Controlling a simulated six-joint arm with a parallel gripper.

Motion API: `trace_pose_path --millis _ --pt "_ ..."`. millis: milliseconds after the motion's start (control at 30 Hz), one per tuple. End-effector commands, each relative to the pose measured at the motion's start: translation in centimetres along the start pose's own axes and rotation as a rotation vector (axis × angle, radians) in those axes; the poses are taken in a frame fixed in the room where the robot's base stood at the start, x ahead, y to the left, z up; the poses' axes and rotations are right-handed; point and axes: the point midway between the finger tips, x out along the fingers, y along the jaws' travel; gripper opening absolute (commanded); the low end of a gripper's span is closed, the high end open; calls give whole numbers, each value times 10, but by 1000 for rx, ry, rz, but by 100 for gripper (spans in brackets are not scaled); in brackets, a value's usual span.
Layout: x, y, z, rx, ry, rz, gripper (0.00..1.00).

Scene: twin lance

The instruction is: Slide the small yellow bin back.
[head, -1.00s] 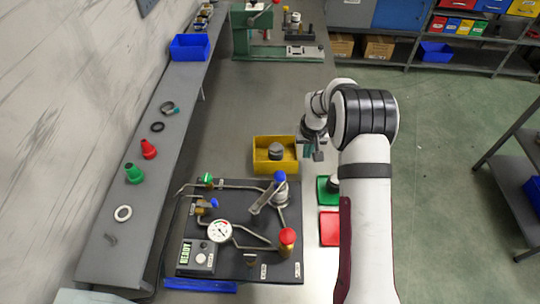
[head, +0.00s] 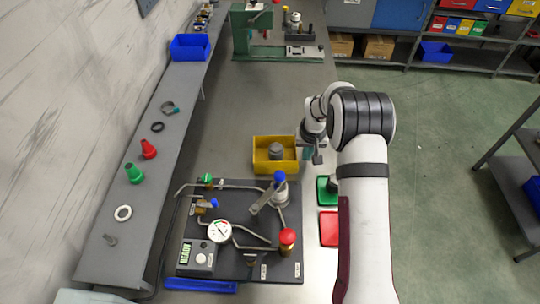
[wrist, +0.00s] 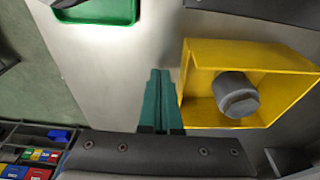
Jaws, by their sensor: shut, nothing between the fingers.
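The small yellow bin (head: 262,168) sits on the grey bench just behind the dark fixture board. A dark grey round part (head: 276,151) lies inside it. My gripper (head: 318,157) is at the bin's right side in the head view, partly hidden by my arm. In the wrist view the bin (wrist: 190,62) is at the right with the grey part in it. There my gripper's green fingers (wrist: 161,75) are shut and empty, close beside the bin's wall. I cannot tell whether they touch it.
The board (head: 225,262) with pipes, a gauge and a valve stands in front of the bin. Green (head: 327,190) and red (head: 329,229) trays lie right of the board. Bare bench (head: 265,100) stretches behind the bin to a green machine (head: 243,38).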

Motion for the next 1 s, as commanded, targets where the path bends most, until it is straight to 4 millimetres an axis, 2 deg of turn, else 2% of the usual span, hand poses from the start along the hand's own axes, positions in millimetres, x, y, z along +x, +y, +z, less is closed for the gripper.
trace_pose_path --millis 1000 --pt "14 0 3 0 0 0 0"
